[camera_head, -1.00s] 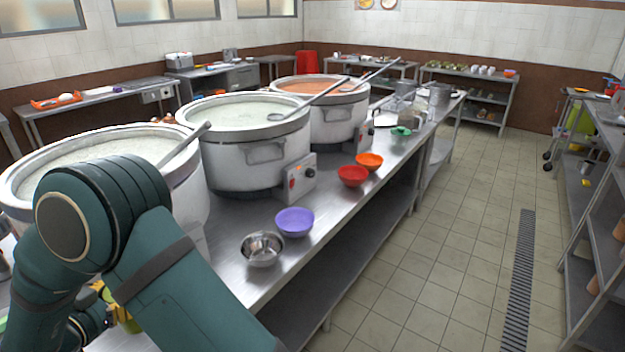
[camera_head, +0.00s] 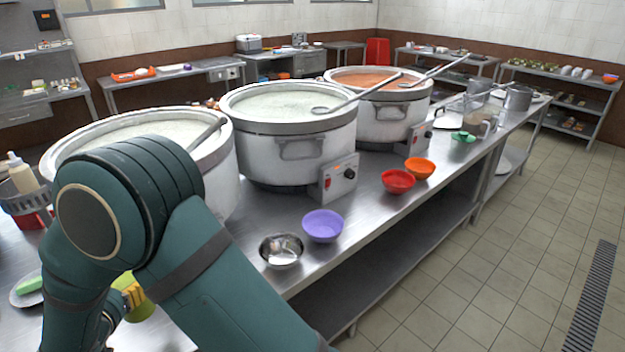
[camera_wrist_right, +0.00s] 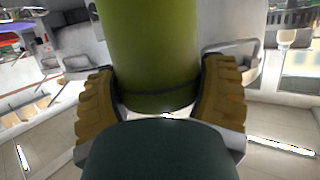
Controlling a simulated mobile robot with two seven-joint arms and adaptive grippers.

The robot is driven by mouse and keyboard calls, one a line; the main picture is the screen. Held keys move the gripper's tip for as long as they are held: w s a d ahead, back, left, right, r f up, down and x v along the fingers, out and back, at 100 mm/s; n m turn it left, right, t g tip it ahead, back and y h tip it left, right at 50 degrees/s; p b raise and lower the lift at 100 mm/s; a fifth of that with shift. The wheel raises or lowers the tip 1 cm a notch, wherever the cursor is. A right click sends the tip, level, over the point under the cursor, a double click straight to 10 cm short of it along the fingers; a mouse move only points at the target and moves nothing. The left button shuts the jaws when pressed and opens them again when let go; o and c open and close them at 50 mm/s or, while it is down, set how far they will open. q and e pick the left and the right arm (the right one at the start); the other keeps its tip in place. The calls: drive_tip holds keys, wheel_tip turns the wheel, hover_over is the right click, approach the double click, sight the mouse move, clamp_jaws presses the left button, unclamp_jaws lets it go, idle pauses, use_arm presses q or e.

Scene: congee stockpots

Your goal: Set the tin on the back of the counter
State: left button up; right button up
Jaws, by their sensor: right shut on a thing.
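The green tin (camera_head: 142,308) shows partly behind my right arm at the lower left of the head view. My right gripper (camera_head: 131,296), with yellow finger pads, is shut on it. In the right wrist view the tin (camera_wrist_right: 150,45) stands between the two ridged pads of the gripper (camera_wrist_right: 158,85). Its lower end shows there and its top is out of frame. The steel counter (camera_head: 362,214) runs from the lower left to the far right. I cannot tell whether the tin touches it. My left gripper is not in view.
Large stockpots stand along the counter: a near one (camera_head: 215,180), a middle one (camera_head: 265,155) and a far one (camera_head: 375,118). Along the front are a steel bowl (camera_head: 281,251), a purple bowl (camera_head: 323,226), a red bowl (camera_head: 398,181) and an orange bowl (camera_head: 419,168). A grey basket (camera_head: 25,200) stands left.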

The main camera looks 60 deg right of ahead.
sight(135, 323)
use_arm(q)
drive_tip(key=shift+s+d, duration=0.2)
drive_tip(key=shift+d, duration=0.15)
use_arm(e)
drive_tip(key=shift+s+a, duration=0.1)
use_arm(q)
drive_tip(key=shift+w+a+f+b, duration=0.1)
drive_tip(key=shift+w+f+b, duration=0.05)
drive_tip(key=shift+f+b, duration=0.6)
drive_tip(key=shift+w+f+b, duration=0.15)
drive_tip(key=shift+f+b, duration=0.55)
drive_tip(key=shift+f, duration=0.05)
use_arm(e)
drive_tip(key=shift+f, duration=4.95)
drive_tip(key=shift+f, duration=0.2)
drive_tip(key=o, duration=1.2)
